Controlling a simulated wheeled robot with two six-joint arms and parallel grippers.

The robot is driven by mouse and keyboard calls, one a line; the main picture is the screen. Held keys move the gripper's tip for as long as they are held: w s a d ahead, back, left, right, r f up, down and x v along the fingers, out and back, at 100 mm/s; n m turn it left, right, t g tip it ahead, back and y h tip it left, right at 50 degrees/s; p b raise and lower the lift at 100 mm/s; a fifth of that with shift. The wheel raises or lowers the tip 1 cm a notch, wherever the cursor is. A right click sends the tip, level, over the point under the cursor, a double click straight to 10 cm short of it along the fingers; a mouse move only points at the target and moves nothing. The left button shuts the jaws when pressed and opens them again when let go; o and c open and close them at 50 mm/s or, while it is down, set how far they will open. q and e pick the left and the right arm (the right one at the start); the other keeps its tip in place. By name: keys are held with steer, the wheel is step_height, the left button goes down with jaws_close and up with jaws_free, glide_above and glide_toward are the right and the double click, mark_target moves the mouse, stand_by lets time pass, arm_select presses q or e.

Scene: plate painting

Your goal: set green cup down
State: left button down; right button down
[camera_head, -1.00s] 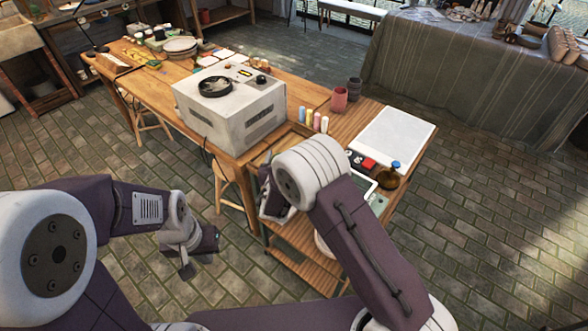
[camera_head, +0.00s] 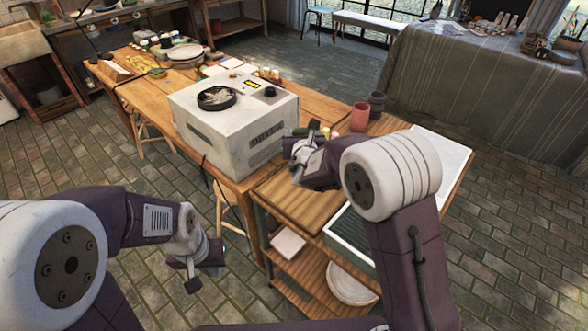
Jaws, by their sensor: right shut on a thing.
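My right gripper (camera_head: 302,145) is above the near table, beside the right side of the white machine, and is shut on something. A small dark green patch (camera_head: 295,132) shows at its jaws. It may be the green cup, but the gripper covers most of it, and I cannot tell whether it touches the table. My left gripper (camera_head: 192,270) hangs low at the left over the brick floor, away from the tables. Its fingers are too small and dark to tell whether they are open.
The white machine (camera_head: 235,120) stands left of my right gripper. A pink cup (camera_head: 360,117) and a dark grey cup (camera_head: 377,102) stand behind it. A white board (camera_head: 448,150) lies at the right. My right arm hides much of the near table; its front-left wood (camera_head: 285,200) is bare.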

steer(key=shift+s+a+f, duration=0.7)
steer(key=shift+a+f, duration=0.05)
steer(key=shift+f, duration=0.5)
steer(key=shift+s+a+f, duration=0.7)
steer(key=shift+a+f, duration=0.1)
steer(key=shift+f, duration=0.5)
steer(key=shift+s+a+f, duration=0.7)
steer(key=shift+a+f, duration=0.05)
steer(key=shift+f, duration=0.5)
steer(key=shift+f+b, duration=0.1)
steer(key=shift+b, duration=0.3)
steer(key=shift+c, duration=2)
jaws_free()
steer(key=shift+r+p, duration=0.25)
steer(key=shift+p, duration=0.1)
steer(key=v, duration=1.2)
